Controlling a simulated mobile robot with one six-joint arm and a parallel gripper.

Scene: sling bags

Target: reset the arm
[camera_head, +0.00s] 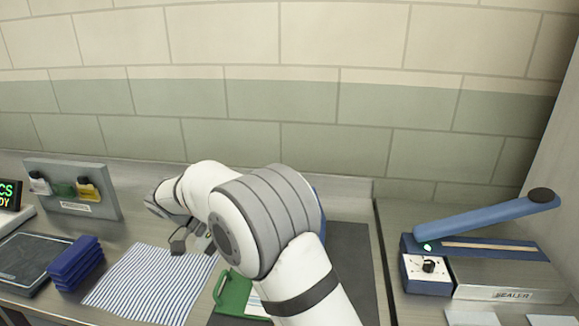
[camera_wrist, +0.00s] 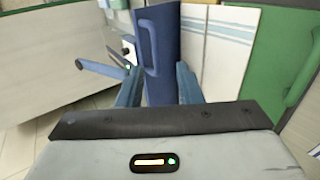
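My arm fills the middle of the head view and bends back to the left. My gripper (camera_head: 194,238) hangs over the striped cloth, partly hidden by my own wrist. In the wrist view its two blue-grey fingers (camera_wrist: 158,88) stand apart. A blue panel with a handle (camera_wrist: 152,45) shows between and beyond them; I see no clear contact with it.
A green handled item (camera_head: 232,292) lies partly behind my arm. The striped cloth (camera_head: 140,285), stacked blue items (camera_head: 76,262) and a bottle rack (camera_head: 72,190) are at left. A sealer with a raised blue lever (camera_head: 485,217) stands at right. The wall is behind.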

